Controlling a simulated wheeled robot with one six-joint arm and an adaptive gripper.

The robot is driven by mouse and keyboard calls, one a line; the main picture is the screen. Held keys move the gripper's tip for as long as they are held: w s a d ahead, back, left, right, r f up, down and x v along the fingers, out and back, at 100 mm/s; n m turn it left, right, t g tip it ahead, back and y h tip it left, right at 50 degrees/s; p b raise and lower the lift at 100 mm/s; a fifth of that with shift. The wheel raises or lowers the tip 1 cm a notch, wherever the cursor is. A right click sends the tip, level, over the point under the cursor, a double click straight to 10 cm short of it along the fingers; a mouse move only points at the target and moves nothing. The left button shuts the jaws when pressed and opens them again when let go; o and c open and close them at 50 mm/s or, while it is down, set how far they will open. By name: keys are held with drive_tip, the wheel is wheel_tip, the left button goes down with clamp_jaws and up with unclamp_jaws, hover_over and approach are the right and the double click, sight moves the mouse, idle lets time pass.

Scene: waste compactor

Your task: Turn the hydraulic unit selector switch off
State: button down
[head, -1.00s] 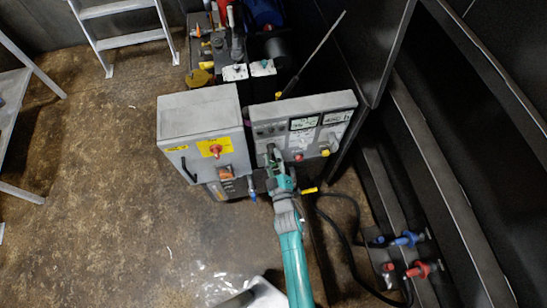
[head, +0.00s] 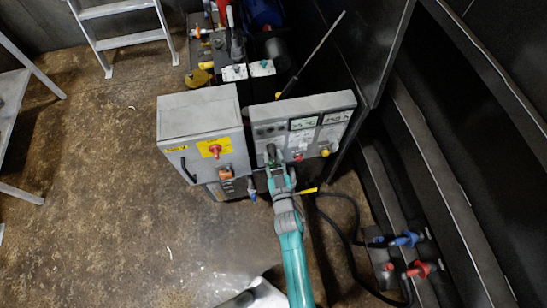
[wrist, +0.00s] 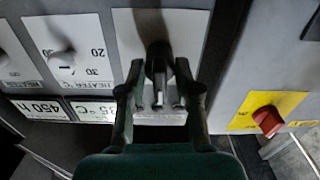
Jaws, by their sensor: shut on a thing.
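The selector switch (wrist: 157,58) is a dark knob on a white label plate (wrist: 195,30), in the upper middle of the wrist view. My gripper (wrist: 159,84) has one finger on each side of the knob and is shut on it. In the head view, my gripper (head: 271,154) is at the left part of the grey control panel (head: 262,108) and hides the switch. The plate's lettering and the knob's setting are too dark to read.
A grey cabinet (head: 197,107) with a red rotary switch (head: 215,150) on a yellow plate stands left of the panel. Heater knobs (wrist: 62,57) are beside the gripped switch. Hoses and red and blue couplings (head: 408,239) lie at right. Floor at left is open.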

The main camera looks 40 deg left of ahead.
drive_tip(key=shift+m, duration=0.4)
drive_tip(key=c, duration=1.2)
unclamp_jaws()
drive_tip(key=v, duration=1.2)
drive_tip(key=shift+s, duration=0.1)
drive_tip(key=shift+d, duration=0.1)
